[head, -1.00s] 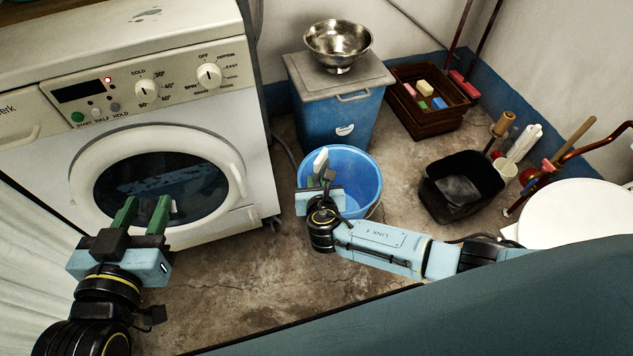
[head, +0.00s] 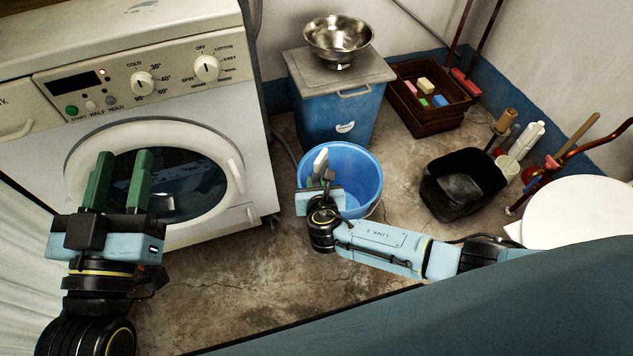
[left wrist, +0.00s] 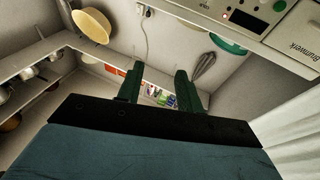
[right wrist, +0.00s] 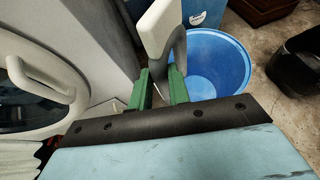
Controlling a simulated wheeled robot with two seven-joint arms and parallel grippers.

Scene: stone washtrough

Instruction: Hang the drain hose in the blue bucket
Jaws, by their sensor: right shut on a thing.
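The blue bucket (head: 356,172) stands on the floor in front of the blue bin. It also shows in the right wrist view (right wrist: 222,62). My right gripper (head: 325,178) is at the bucket's left rim and is shut on the drain hose. The hose's pale curved end piece (head: 320,160) rises above the fingers. In the right wrist view the pale end piece (right wrist: 157,26) and grey hose (right wrist: 179,48) show just left of the bucket. I cannot tell if the hose touches the rim. My left gripper (head: 124,155) is open and empty before the washing machine door.
The washing machine (head: 200,110) stands at the left. A blue bin (head: 338,115) with a metal bowl (head: 338,36) on it is behind the bucket. A black tub (head: 461,185), bottles and a brown crate (head: 440,121) are at the right. The floor in front is clear.

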